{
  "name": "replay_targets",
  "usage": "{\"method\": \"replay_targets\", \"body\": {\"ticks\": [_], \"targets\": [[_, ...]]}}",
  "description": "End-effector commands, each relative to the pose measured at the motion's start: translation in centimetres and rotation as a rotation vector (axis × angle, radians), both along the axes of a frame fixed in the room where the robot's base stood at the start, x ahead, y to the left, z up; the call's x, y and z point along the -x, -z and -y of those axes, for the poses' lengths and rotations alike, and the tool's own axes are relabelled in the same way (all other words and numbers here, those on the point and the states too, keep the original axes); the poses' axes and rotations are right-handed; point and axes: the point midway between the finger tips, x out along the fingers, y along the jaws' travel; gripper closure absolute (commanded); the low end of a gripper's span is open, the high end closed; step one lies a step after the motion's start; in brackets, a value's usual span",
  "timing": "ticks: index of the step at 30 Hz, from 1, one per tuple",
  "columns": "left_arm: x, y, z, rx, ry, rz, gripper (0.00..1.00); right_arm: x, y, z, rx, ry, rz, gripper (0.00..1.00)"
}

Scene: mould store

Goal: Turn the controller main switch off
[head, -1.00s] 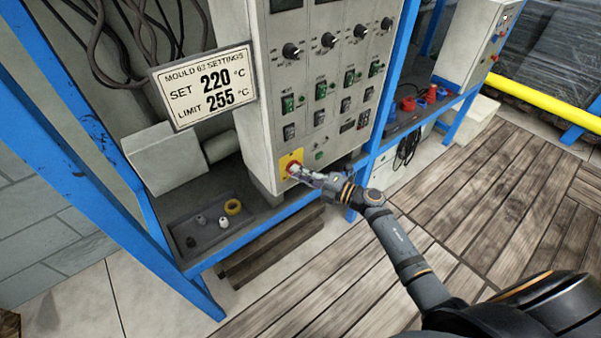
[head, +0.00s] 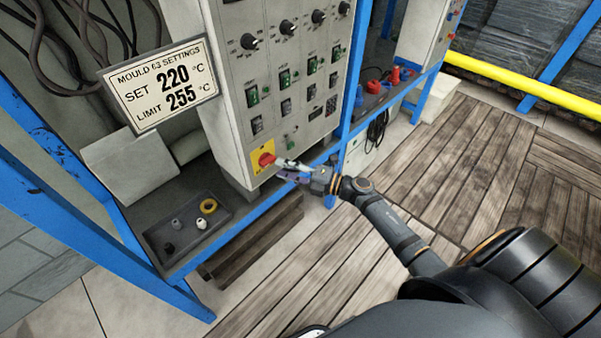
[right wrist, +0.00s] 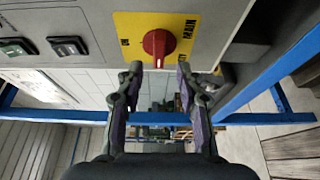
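The main switch is a red rotary knob (head: 266,159) on a yellow plate (head: 257,150) at the lower corner of the grey controller cabinet (head: 226,130). In the right wrist view the red knob (right wrist: 158,43) stands on its yellow plate (right wrist: 128,25), with its grip bar pointing towards my gripper; "ON" is lettered on its left. My right gripper (head: 282,168) is just right of the knob in the head view. In the right wrist view its fingers (right wrist: 159,72) are apart and empty, with the knob just beyond the gap between the tips. My left gripper is out of view.
Dials and rocker switches cover the cabinet above the knob. A dark tray (head: 160,238) with small parts lies on the shelf. Blue frame posts (head: 357,60) flank the cabinet; the plank floor is clear.

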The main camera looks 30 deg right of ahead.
Motion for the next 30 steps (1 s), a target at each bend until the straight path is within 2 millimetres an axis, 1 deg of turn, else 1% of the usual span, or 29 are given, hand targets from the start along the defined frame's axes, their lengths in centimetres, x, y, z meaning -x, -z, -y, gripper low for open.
{"method": "replay_targets", "body": {"ticks": [1, 6, 11, 15, 28, 30], "targets": [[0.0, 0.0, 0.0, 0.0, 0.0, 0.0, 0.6, 1.1, 0.2, 0.9, 0.008, -0.003, -0.005, 0.63], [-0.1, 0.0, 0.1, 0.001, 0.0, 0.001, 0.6, 4.0, 0.1, 3.6, 0.005, -0.004, -0.005, 0.63], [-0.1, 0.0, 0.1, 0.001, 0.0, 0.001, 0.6, 5.5, 0.0, 5.0, 0.003, -0.003, -0.002, 0.63], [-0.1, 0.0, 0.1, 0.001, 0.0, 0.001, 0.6, 5.9, -0.1, 5.3, 0.0, -0.001, 0.0, 0.63], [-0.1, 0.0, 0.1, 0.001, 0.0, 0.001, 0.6, 5.9, -0.1, 5.3, 0.0, -0.001, 0.0, 0.63], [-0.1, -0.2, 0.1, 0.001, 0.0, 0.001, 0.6, 5.7, 0.3, 5.7, -0.011, 0.018, -0.015, 0.63]]}}
